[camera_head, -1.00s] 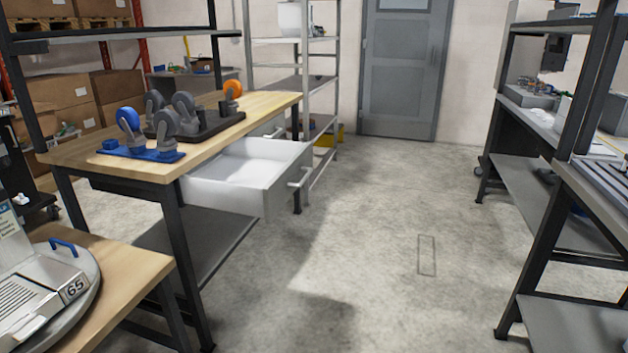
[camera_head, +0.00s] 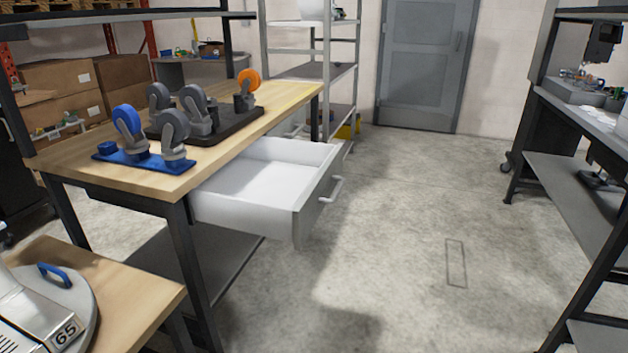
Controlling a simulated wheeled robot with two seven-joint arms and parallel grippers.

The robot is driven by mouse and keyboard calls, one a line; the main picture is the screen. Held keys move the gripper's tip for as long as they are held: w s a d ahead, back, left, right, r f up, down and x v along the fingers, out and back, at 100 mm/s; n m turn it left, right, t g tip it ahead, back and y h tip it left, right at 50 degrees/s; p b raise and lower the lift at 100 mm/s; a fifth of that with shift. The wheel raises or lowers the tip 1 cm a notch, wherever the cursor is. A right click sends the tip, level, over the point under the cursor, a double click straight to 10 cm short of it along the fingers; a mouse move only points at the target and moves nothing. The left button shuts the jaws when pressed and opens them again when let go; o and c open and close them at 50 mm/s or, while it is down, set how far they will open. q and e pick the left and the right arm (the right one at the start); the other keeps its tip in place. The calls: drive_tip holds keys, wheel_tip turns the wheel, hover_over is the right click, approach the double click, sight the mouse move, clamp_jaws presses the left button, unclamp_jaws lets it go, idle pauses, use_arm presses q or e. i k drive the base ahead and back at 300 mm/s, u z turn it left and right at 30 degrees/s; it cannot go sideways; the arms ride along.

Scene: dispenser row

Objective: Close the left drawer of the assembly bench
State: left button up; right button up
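The assembly bench (camera_head: 90,172) has a wooden top and dark legs and stands at the left of the head view. A light grey drawer (camera_head: 245,214) is pulled out from its right-hand side, over the aisle. The drawer looks empty inside. Its bar handle (camera_head: 332,190) is on the front panel, facing right. Neither of my grippers is in view.
Caster wheels on a blue plate (camera_head: 145,160) and a dark plate (camera_head: 225,122) stand on the bench. A nearer wooden table (camera_head: 130,290) is at lower left. Shelving (camera_head: 575,190) lines the right. The concrete floor (camera_head: 400,230) between is clear.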

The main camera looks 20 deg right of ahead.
sight(277, 188)
drive_tip(key=z, duration=0.45)
drive_tip(key=i, duration=0.5)
drive_tip(key=z, duration=0.45)
drive_tip(key=k, duration=1.15)
drive_tip(key=u, duration=0.6)
drive_tip(key=i, duration=1.6)
drive_tip(key=z, duration=0.55)
